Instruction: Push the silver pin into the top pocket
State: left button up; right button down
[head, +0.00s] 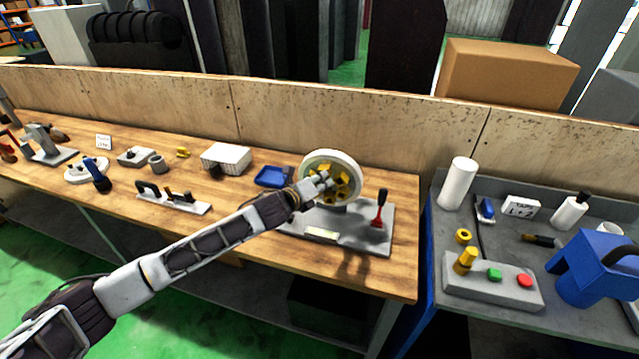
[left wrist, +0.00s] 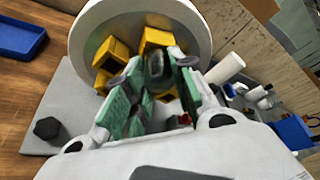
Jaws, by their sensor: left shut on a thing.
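A round white wheel (head: 347,160) with yellow pockets stands upright on a grey base plate near the right end of the wooden bench. The wheel also fills the top of the left wrist view (left wrist: 84,38), with several yellow pocket blocks on its face. My left gripper (head: 322,184) is in front of the wheel's face, partly covering it. In the left wrist view its green-padded fingers (left wrist: 158,82) are shut on a small greyish pin (left wrist: 156,68), pointing at the wheel among the yellow blocks. The fingers hide much of the pin, so I cannot tell how deep it sits. My right gripper is not in view.
A grey side table (head: 425,262) at right carries a button box (head: 495,283) and a blue holder (head: 590,270). A wooden backboard runs behind.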

pick_arm(q)
jog(key=o, duration=1.1)
jog(key=v, duration=1.2)
jog(key=shift+f, duration=0.1)
dwell(0.4)
